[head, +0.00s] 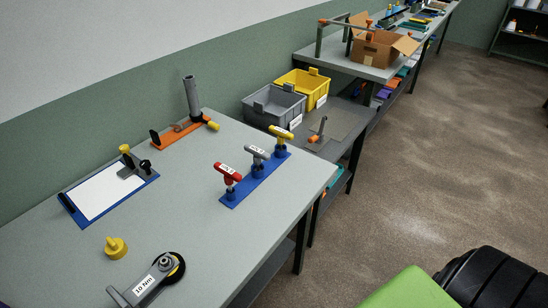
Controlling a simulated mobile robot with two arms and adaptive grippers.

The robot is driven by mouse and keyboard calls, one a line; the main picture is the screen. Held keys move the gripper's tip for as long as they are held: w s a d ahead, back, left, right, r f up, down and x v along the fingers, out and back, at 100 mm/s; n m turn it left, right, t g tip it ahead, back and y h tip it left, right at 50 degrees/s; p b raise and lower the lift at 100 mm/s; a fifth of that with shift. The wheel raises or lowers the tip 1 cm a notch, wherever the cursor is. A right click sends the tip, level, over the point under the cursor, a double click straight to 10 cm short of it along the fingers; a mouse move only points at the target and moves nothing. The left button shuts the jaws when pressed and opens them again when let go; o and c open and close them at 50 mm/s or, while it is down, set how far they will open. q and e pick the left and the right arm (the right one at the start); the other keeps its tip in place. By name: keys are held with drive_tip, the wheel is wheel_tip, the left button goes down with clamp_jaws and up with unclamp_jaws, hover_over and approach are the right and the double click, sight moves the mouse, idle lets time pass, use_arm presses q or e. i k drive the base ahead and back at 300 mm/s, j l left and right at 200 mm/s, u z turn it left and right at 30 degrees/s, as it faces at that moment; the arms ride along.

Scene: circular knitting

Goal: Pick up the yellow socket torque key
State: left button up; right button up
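A yellow T-handled key (281,132) stands upright at the far end of a blue holder (240,194) on the near grey table. A grey T-handled key (257,153) stands in the middle of the holder, and a red one (229,174) at the near end. Each handle carries a white label too small to read. The lower part of the yellow key is in the holder. Neither of my grippers is in view.
The near table (200,235) also holds a clipboard (105,192), a yellow knob (116,248), a labelled torque tool (150,282) and an orange stand (180,134). Grey (272,104) and yellow (302,84) bins stand behind. Open floor lies to the right.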

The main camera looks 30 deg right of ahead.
sight(283, 135)
drive_tip(key=z, duration=1.05)
drive_tip(key=i+l+u, duration=0.1)
drive_tip(key=u, duration=0.3)
drive_tip(key=i+l+u, duration=0.1)
drive_tip(key=l+u, duration=0.15)
drive_tip(key=u, duration=0.15)
drive_tip(key=l+u, duration=0.2)
drive_tip(key=u, duration=0.15)
drive_tip(key=i+l+u, duration=0.1)
drive_tip(key=l+u, duration=0.25)
drive_tip(key=l, duration=1.1)
drive_tip(key=l+u, duration=0.4)
drive_tip(key=l, duration=1)
